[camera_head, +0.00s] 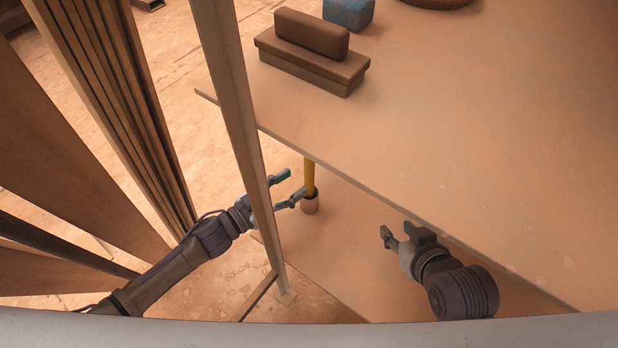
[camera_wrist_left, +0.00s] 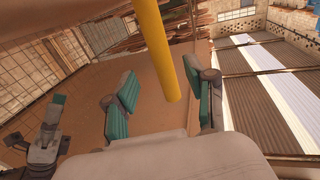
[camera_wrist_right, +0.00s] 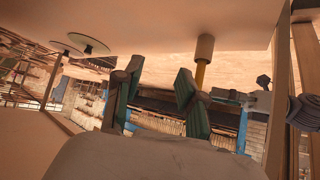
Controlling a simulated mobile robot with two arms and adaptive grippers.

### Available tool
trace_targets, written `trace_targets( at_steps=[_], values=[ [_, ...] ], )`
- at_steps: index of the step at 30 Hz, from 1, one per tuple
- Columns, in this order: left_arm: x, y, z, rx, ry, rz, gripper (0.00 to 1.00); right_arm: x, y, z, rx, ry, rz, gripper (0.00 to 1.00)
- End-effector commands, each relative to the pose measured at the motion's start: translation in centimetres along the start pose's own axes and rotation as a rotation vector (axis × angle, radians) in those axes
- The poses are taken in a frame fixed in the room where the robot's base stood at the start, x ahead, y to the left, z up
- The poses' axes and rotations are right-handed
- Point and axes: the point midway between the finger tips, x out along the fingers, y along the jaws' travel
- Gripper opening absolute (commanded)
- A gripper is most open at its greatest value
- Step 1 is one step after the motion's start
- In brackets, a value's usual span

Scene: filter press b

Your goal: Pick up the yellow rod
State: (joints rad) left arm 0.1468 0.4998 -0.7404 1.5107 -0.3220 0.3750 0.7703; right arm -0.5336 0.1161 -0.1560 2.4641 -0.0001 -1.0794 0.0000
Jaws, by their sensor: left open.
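My left gripper (camera_head: 291,185) is open and empty, just left of the rod. In the left wrist view the rod (camera_wrist_left: 156,45) shows between the open fingers (camera_wrist_left: 161,78); I cannot tell how deep it sits between them. My right gripper (camera_head: 403,236) is open and empty, to the right of the rod. In the right wrist view the rod (camera_wrist_right: 200,74) appears beyond the fingers (camera_wrist_right: 160,75), below the holder (camera_wrist_right: 204,48).
A large upper board (camera_head: 450,120) overhangs the lower board (camera_head: 340,245). A brown padded block (camera_head: 312,60) and a blue block (camera_head: 348,12) lie on it. An upright post (camera_head: 230,90) crosses in front of my left arm. Wooden planks (camera_head: 110,90) stand at the left.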

Motion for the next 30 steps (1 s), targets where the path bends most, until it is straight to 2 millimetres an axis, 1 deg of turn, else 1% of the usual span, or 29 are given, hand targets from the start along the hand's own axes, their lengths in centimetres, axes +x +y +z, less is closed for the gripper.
trace_targets(
  at_steps=[1,5,8,11,15,19,22,29,30],
  values=[
    [0.5,0.0,0.0,0.000,0.001,0.000,0.55,0.1,-0.1,-0.3,0.000,0.018,-0.001,0.40],
    [1.0,0.0,0.0,0.001,0.001,0.000,0.55,0.2,-0.1,-1.0,-0.001,0.052,-0.003,0.40],
    [1.6,-0.1,0.4,0.001,0.001,0.000,0.55,0.5,-0.3,-2.1,-0.001,0.115,-0.007,0.40],
    [2.6,-0.2,0.7,0.001,0.003,0.001,0.55,0.6,-0.6,-4.0,-0.002,0.219,-0.014,0.40],
    [4.0,-0.3,1.1,0.002,0.002,0.001,0.55,0.3,-1.0,-6.8,-0.003,0.370,-0.023,0.40],
    [5.4,-0.3,1.0,0.001,0.002,0.001,0.55,-0.2,-1.2,-8.6,-0.002,0.468,-0.028,0.40],
    [5.9,-0.3,1.0,0.001,0.001,0.000,0.55,-0.5,-1.3,-9.2,-0.002,0.504,-0.030,0.40],
    [5.9,-0.3,0.9,0.000,0.000,0.000,0.55,-0.6,-1.3,-9.4,-0.002,0.511,-0.031,0.40],
    [5.9,-0.3,0.9,0.000,0.000,0.000,0.50,-0.6,-1.3,-9.4,-0.002,0.511,-0.031,0.40]
  ],
)
